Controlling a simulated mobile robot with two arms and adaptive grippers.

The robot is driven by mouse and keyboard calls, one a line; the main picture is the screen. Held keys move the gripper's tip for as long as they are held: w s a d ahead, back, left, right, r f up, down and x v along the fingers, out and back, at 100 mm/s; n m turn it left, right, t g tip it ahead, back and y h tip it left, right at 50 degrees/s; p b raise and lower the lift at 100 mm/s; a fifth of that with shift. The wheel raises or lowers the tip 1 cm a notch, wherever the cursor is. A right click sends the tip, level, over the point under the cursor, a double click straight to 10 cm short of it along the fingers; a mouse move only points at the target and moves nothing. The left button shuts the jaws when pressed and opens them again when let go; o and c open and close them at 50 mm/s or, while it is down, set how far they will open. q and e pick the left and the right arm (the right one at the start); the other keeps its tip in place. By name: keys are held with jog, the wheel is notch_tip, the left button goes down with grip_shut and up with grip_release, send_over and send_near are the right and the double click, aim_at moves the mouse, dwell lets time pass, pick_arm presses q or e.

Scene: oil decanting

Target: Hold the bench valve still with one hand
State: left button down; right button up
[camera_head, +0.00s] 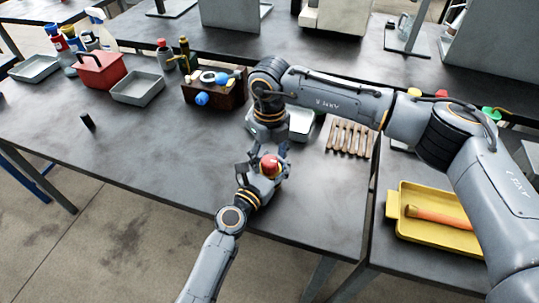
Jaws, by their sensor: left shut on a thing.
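The bench valve, with a round red top (270,160), is near the front middle of the dark workbench. Most of its body is hidden by my grippers. My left gripper (264,171) reaches up from the bottom of the view and is shut on the valve from its near side. My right arm comes in from the right and bends down at the wrist. My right gripper (267,142) is just behind and above the red top. Its fingers are small and overlap the valve, so I cannot tell whether they touch it.
A wooden box (213,94) with assorted parts stands behind. A silver tray (299,124) and a row of wooden-handled tools (348,138) lie right of my wrist. A red toolbox (98,71) and grey tray (137,88) are left. A yellow tray (408,228) sits right. The front-left bench is mostly clear.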

aim_at(270, 160)
notch_tip(270, 160, up, 12)
dwell(0.6)
pick_arm(q)
jog(key=shift+c, duration=2)
grip_release()
